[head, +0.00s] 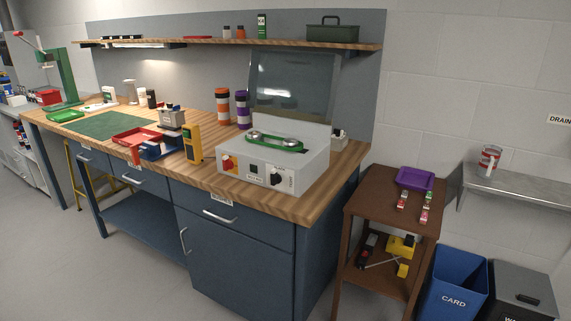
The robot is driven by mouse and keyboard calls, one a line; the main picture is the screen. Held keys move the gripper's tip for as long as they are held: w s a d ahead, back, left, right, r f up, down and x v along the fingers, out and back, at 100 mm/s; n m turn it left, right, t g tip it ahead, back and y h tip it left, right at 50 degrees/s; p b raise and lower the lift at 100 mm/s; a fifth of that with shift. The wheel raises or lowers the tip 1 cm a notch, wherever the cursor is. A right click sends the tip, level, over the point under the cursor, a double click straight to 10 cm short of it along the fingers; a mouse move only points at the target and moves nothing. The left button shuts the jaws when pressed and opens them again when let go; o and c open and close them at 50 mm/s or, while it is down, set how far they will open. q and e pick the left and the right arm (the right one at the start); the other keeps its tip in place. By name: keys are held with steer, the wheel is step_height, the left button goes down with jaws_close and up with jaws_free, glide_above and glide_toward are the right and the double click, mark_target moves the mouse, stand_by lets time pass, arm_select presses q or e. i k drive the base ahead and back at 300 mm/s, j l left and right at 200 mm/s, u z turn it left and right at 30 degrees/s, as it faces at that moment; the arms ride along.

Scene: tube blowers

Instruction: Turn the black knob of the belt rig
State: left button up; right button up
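The belt rig (312,160) is a light grey box with its clear lid raised, near the right end of the wooden workbench. A green belt unit (275,142) with round pulleys sits on its top. The black knob (276,180) is on the right of its front face. A red knob (228,163) is at the left of the same face, with a small black switch (253,170) between them. Neither of my grippers is in the head view.
A brown side table (375,205) and blue bin (453,283) stand at right. The floor in front is clear.

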mark_target(276, 178)
steer(key=i+z, duration=0.15)
steer(key=i, duration=0.8)
